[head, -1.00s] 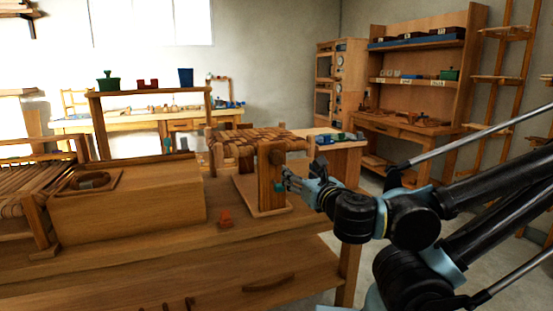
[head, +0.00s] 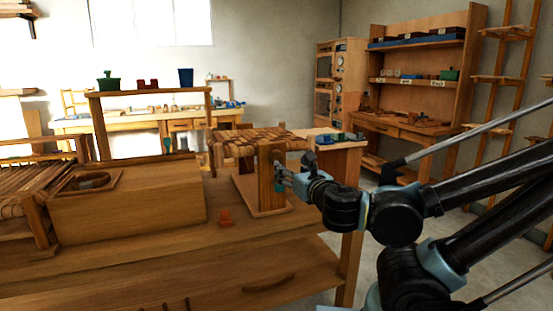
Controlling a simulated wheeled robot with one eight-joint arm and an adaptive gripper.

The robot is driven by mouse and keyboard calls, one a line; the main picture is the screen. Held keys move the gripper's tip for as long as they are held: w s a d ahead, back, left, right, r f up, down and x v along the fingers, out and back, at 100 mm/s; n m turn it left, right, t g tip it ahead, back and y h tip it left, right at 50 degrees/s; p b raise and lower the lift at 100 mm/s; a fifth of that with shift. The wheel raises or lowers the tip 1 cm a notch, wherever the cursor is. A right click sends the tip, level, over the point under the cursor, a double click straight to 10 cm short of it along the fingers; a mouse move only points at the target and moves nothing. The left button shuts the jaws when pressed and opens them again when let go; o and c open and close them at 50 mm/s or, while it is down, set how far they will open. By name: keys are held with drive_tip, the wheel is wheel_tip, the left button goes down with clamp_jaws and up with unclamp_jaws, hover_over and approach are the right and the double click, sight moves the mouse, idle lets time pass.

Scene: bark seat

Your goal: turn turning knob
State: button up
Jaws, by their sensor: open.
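A small teal piece (head: 279,187) shows low on the post's face. My gripper (head: 281,172) is at the post's right side, its fingers open and pointing left at the upper face. The turning knob is not clearly visible; the fingers cover the part of the post where a dark round piece showed before. I cannot tell whether the fingers touch it.
A long wooden box (head: 128,201) stands left on the workbench (head: 160,249). Bench top between box and stand is mostly clear. Another table (head: 343,160) stands behind the gripper.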

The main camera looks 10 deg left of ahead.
sight(278, 158)
drive_tip(key=shift+x, duration=6.5)
drive_tip(key=shift+d, duration=0.1)
drive_tip(key=shift+c, duration=0.2)
drive_tip(key=c, duration=1)
